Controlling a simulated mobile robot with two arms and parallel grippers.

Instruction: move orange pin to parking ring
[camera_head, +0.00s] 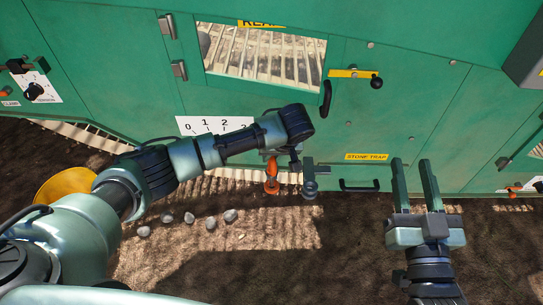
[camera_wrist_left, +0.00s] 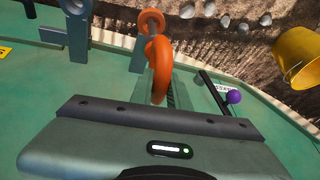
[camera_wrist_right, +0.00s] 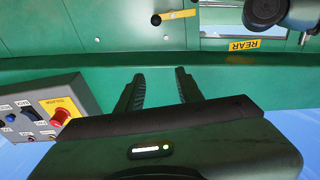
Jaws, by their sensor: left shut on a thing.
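The orange pin (camera_head: 272,174) hangs below my left gripper (camera_head: 270,154) in front of the green machine wall. In the left wrist view my left gripper (camera_wrist_left: 158,88) is shut on the pin's curved handle (camera_wrist_left: 158,62), and the pin's round orange part shows beyond it. A grey bracket with a round end (camera_head: 309,184), which looks like the parking ring, stands just right of the pin; it also shows in the left wrist view (camera_wrist_left: 77,38). The pin appears apart from it. My right gripper (camera_head: 414,170) is open and empty, with its parted fingers also in the right wrist view (camera_wrist_right: 159,84).
A black handle (camera_head: 359,187) and yellow stone trap label (camera_head: 367,157) are to the right. A yellow lever (camera_head: 350,73) is above. Several stones (camera_head: 210,223) lie on the soil, and a yellow bucket (camera_head: 65,187) stands at left. A control box (camera_wrist_right: 50,112) shows in the right wrist view.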

